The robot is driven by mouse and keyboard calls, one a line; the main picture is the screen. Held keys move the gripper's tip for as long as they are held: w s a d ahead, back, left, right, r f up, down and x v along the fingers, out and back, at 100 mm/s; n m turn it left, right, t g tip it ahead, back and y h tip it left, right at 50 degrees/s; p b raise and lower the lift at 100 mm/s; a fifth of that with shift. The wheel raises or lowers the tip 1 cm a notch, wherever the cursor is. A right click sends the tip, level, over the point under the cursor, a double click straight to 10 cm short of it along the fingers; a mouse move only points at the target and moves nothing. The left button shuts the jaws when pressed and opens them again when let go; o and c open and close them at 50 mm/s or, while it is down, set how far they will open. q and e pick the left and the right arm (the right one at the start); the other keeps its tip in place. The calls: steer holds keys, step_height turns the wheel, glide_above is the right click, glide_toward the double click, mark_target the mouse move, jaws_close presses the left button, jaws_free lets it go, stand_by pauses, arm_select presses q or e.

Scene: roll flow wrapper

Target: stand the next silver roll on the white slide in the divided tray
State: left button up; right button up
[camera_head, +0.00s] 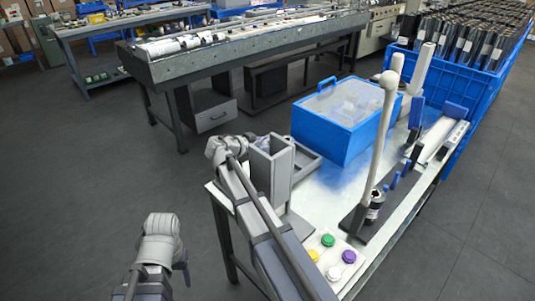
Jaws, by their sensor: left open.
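My left gripper (181,267) is at the lower left, above the bare floor and well away from the worktable; it is open and seems empty. My right arm crosses the near left corner of the worktable; its gripper is not visible. A long pale strip with blue end pieces, probably the white slide (442,140), lies along the table's right side. I cannot make out a silver roll on it. A blue crate (453,97) at the upper right is packed with upright dark and silver rolls (458,45). I cannot tell whether it is divided inside.
A blue lidded box (336,128) stands mid-table. A tall white-grey post (379,150) rises from a dark base near the right edge. An upright grey channel (271,170) stands beside my right arm. Coloured buttons (329,240) are at the front. Floor at left is clear.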

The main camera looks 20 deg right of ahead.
step_height(320, 180, down, 3)
steer(key=shift+f+b, duration=0.15)
steer(key=shift+b, duration=1.05)
steer(key=o, duration=1.5)
